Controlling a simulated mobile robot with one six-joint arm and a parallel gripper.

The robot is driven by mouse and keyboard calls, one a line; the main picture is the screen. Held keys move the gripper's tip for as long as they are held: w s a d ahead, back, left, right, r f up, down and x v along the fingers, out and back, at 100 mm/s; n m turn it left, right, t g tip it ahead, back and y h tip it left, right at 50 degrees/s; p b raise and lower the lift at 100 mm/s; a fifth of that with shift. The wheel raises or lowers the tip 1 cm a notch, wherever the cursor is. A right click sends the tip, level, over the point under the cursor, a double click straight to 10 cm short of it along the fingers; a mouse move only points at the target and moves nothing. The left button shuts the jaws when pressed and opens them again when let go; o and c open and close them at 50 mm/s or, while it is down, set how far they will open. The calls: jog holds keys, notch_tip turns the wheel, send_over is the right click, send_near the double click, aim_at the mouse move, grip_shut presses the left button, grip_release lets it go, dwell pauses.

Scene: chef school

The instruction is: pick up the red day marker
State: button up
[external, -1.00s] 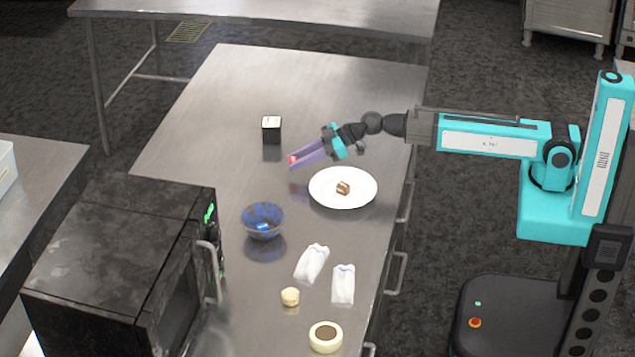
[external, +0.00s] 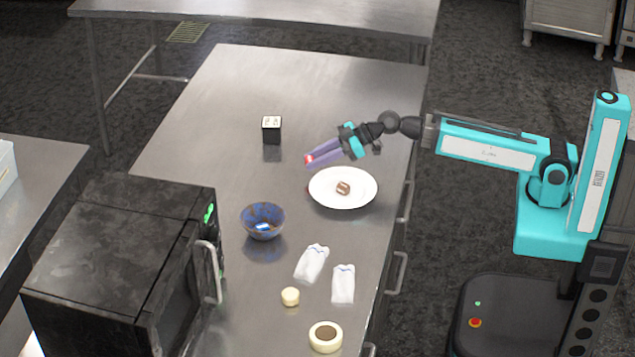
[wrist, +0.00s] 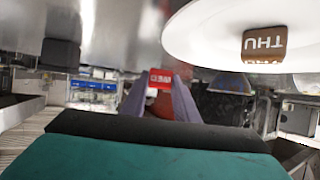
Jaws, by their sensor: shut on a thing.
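The red day marker (wrist: 161,79) is a small red block with white lettering. It sits between the purple fingertips of my gripper (wrist: 160,95) in the wrist view. In the external view my gripper (external: 312,159) is shut on the red marker (external: 308,159) and holds it above the steel table, just beyond the upper left of the white plate (external: 322,199). The fingers hide part of the marker.
A brown block (external: 343,188), lettered THU in the wrist view (wrist: 264,42), lies on the plate. A black block with a white top (external: 271,130) stands farther left. A blue bowl (external: 263,215), two white cloths (external: 312,262), a tape roll (external: 326,337) and a black microwave (external: 120,255) are nearer. The table's far end is clear.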

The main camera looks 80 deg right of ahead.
jog(key=shift+s+d+f+b, duration=0.15)
jog(key=shift+s+b, duration=0.3)
jog(key=shift+b, duration=1.2)
jog(key=shift+s+f+b, duration=0.1)
jog(key=shift+s+b, duration=0.3)
jog(key=shift+b, duration=1.2)
jog(key=shift+s+b, duration=0.1)
jog(key=shift+b, duration=0.35)
jog(key=s+b, duration=0.1)
jog(key=b, duration=0.2)
jog(key=s+b, duration=0.1)
jog(key=b, duration=0.2)
jog(key=shift+s+d+r, duration=0.1)
jog(key=shift+s+d, duration=0.15)
jog(key=shift+s, duration=0.05)
jog(key=s+b, duration=0.1)
jog(key=b, duration=0.1)
jog(key=s+b, duration=0.1)
jog(key=b, duration=0.1)
jog(key=shift+s+d+r+b, duration=0.15)
jog(key=shift+s+r+b, duration=0.15)
jog(key=shift+r+b, duration=0.05)
